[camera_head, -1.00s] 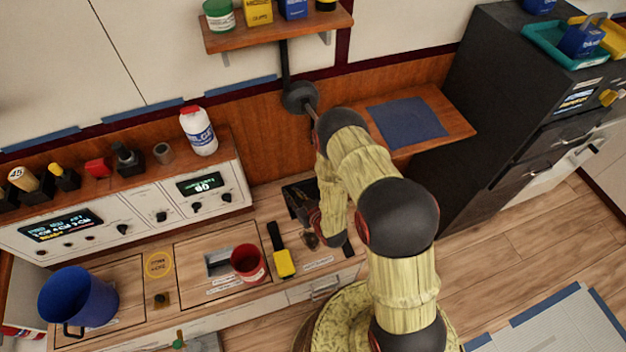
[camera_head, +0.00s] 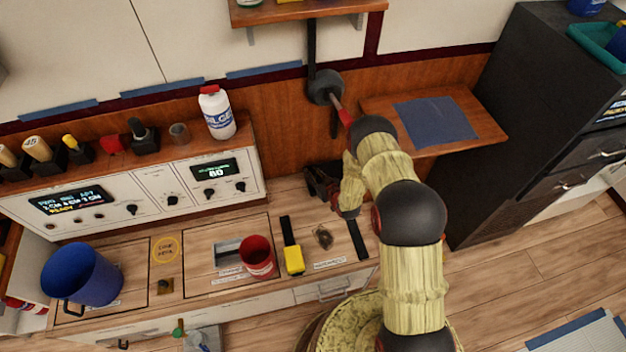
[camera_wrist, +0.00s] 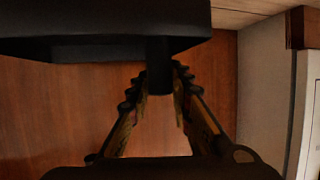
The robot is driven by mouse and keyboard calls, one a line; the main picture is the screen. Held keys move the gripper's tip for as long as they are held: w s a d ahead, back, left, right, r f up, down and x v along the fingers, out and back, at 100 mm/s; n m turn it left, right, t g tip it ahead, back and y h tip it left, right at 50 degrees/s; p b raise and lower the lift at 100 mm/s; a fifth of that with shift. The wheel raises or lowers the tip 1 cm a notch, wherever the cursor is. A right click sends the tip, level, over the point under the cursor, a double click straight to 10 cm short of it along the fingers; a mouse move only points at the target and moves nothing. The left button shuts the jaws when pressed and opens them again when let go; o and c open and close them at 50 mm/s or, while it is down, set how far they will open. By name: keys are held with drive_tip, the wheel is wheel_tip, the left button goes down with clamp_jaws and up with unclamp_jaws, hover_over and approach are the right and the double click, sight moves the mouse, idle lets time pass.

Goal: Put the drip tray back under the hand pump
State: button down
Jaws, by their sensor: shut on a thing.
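The drip tray is black and boxy; it fills the upper left of the wrist view (camera_wrist: 100,30). In the head view it seems to be the dark shape (camera_head: 320,178) by the back wall. My gripper (camera_wrist: 162,75) is shut on a short black stem below the tray; in the head view my gripper (camera_head: 347,197) is partly hidden by my arm. What looks like the hand pump (camera_head: 325,88), a dark round body with a rod and red grip, is on the wall above the tray. My arm partly overlaps the grip. I cannot tell whether the tray touches the bench.
The bench holds a blue mug (camera_head: 85,275), a red cup (camera_head: 257,258), a yellow-and-black tool (camera_head: 292,252) and a small brown object (camera_head: 323,237). A white bottle (camera_head: 217,115) stands on the panel ledge.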

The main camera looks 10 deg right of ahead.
drive_tip(key=shift+f+b, duration=0.7)
drive_tip(key=shift+f, duration=0.85)
drive_tip(key=shift+f, duration=0.2)
drive_tip(key=c, duration=1.6)
unclamp_jaws()
drive_tip(key=shift+r, duration=0.2)
